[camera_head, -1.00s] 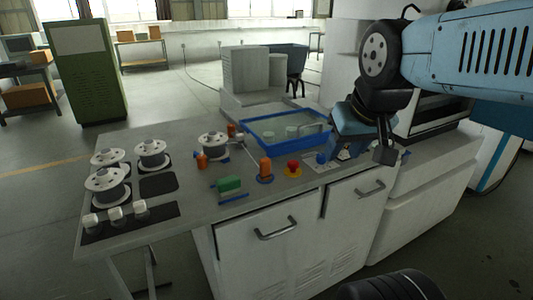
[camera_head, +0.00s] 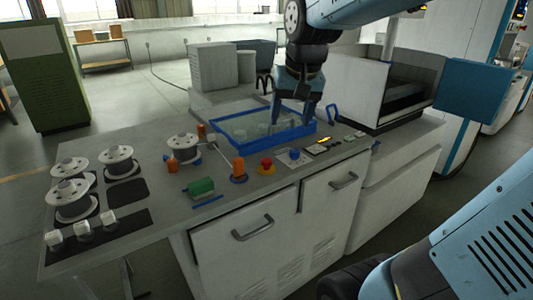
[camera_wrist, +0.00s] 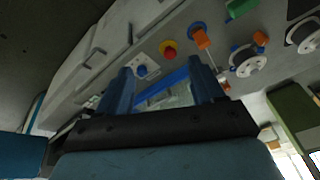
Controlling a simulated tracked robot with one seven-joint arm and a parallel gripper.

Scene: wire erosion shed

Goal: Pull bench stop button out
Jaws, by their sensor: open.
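The bench stop button is a red mushroom head on a yellow base (camera_head: 266,166) near the bench's front edge, between an orange bottle-like item and a pale plate with a blue knob. It also shows in the wrist view (camera_wrist: 168,46), ahead of the fingertips. I cannot tell from its height whether it is pressed in. My gripper (camera_head: 291,118) points down by the right part of the blue tray, behind and right of the button and apart from it. In the wrist view my two blue fingers (camera_wrist: 163,76) are spread with nothing held between them.
The blue-rimmed tray (camera_head: 241,151) lies behind the button. The orange item (camera_head: 239,168) stands close on its left, with a green block (camera_head: 201,187) farther left. The blue knob (camera_head: 294,154) is just right. White spools (camera_head: 73,200) fill the left end. The bench front before the button is clear.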

